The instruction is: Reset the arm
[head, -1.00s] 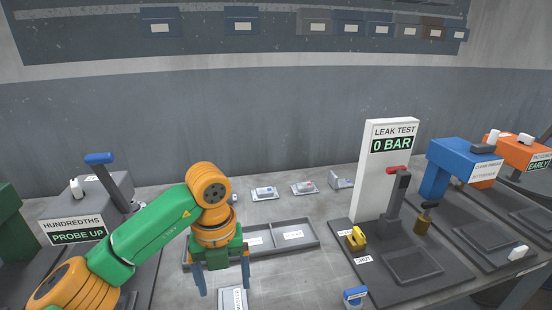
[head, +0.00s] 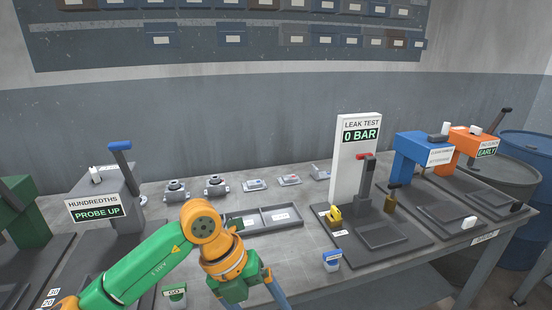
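My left arm, green and orange, comes in from the lower left. Its gripper (head: 252,302) hangs at the bottom middle of the head view, in front of the divided tray. Its two blue-grey fingers stand apart with nothing seen between them, so it is open; the tips reach the lower picture edge. My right arm and gripper are not in view.
A grey divided tray (head: 288,226) lies behind my gripper. Several small castings (head: 215,187) line the table's back. The leak test stand (head: 354,178) reads 0 BAR, right; the hundredths gauge (head: 96,208) reads PROBE UP, left. A blue-and-white block (head: 332,261) stands right of my gripper.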

